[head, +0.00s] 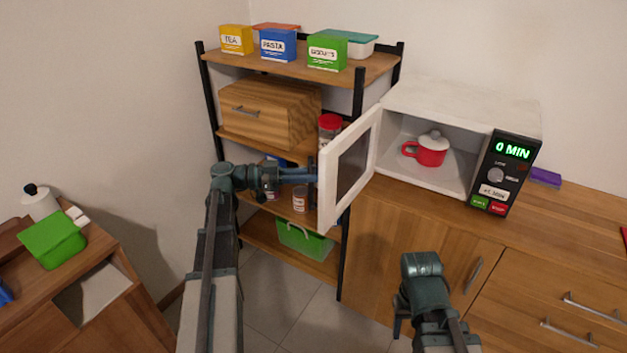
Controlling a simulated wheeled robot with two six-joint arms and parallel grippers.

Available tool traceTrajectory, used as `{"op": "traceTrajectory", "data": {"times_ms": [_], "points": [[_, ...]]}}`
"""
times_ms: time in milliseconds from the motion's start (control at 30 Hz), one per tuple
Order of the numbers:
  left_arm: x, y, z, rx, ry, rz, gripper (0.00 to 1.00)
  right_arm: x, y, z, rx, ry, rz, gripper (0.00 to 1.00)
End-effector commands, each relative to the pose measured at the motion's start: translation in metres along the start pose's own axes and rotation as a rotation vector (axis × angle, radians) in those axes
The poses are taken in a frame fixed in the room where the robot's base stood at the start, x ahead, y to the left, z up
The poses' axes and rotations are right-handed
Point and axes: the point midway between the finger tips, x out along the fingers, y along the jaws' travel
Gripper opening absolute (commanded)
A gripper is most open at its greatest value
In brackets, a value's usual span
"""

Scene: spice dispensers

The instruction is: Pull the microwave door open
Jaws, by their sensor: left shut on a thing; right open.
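The white microwave (455,100) stands on the wooden counter with its door (330,195) swung wide open to the left. The dark door window faces the cavity side. A red pot with a white lid (428,149) sits inside the cavity. The control panel (497,172) at its right reads 0 MIN. My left gripper (308,177) is at the outer edge of the door, shut on what appears to be its handle, which is mostly hidden. My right gripper (398,322) hangs low in front of the cabinet, apart from the microwave, and its fingers are mostly hidden.
A shelf rack (357,92) with boxes, a wooden bread box (268,110) and jars stands left of the microwave, close behind my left gripper. A purple item (545,177) lies right of the microwave. A side table with a green container (53,239) is at far left.

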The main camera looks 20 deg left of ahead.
Motion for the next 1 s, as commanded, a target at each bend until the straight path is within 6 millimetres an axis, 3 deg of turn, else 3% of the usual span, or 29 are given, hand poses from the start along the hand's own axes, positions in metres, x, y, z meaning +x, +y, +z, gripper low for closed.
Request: {"op": "traceTrajectory", "data": {"times_ms": [567, 600, 733, 1000], "points": [[-0.0016, -0.0070, -0.0006, 0.000, 0.002, 0.017, 0.00, -0.0002, 0.0001, 0.0000, 0.000, 0.000, 0.000, 0.56], [-0.0015, -0.0071, -0.0006, 0.000, 0.002, 0.017, 0.27, -0.0002, 0.0001, 0.0000, 0.000, 0.000, 0.000, 0.56], [-0.0017, -0.0067, -0.0005, 0.000, 0.001, 0.018, 0.49, -0.0002, 0.0000, 0.0000, 0.000, 0.000, 0.000, 0.56], [-0.0032, -0.0062, -0.0003, 0.000, 0.001, 0.018, 0.49, -0.0001, 0.0000, 0.0000, 0.000, 0.000, 0.000, 0.56]]}}
